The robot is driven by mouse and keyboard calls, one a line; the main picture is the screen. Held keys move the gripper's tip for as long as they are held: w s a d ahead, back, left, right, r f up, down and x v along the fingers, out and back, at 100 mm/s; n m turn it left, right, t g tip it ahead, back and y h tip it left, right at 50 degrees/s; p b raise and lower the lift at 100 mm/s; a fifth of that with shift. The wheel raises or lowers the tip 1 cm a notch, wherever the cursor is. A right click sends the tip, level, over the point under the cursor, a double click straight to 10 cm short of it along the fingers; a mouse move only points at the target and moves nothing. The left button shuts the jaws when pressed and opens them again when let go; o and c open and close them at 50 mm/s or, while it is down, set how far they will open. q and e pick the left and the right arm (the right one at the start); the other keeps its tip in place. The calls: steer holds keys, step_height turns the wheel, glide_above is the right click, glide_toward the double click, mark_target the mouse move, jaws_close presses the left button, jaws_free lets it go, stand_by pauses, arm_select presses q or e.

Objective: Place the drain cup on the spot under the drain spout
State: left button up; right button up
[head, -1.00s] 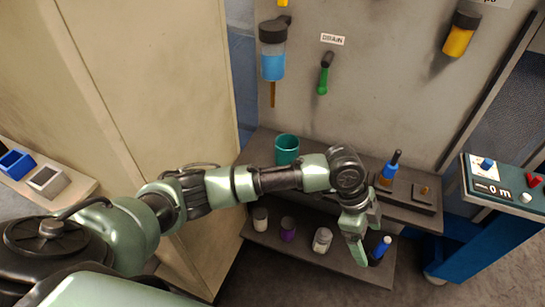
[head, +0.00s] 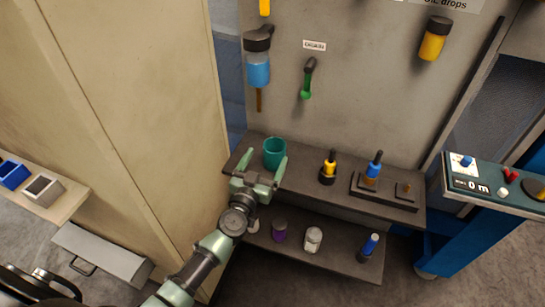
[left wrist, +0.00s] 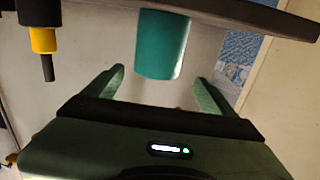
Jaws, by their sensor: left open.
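The drain cup is a teal, open-topped cup (head: 275,150) standing at the left end of the upper shelf. A drain valve with a green handle (head: 306,85) hangs on the wall panel under a small label (head: 314,45); its spout is hard to make out. The marked spot for the cup cannot be made out. My left gripper (head: 264,165) is open and empty, its fingers pointing at the cup from the front. In the left wrist view the cup (left wrist: 162,45) appears between and beyond the fingertips, not gripped. My right gripper is not in view.
A sight vessel with blue liquid (head: 257,68) and a brown tube hang above the cup. The lower shelf (head: 345,255) holds several containers. A cabinet (head: 150,100) stands left.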

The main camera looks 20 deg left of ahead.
mark_target(278, 141)
arm_select(q)
steer(key=w, duration=0.2)
steer(key=w+b, duration=0.2)
steer(key=w, duration=0.1)
steer(key=shift+w+d+f, duration=0.3)
steer(key=shift+d+f, duration=0.05)
steer(key=shift+w, duration=0.5)
steer(key=shift+r, duration=0.1)
steer(key=c, duration=1.7)
steer(key=shift+o, duration=0.2)
steer(key=shift+s+r, duration=0.1)
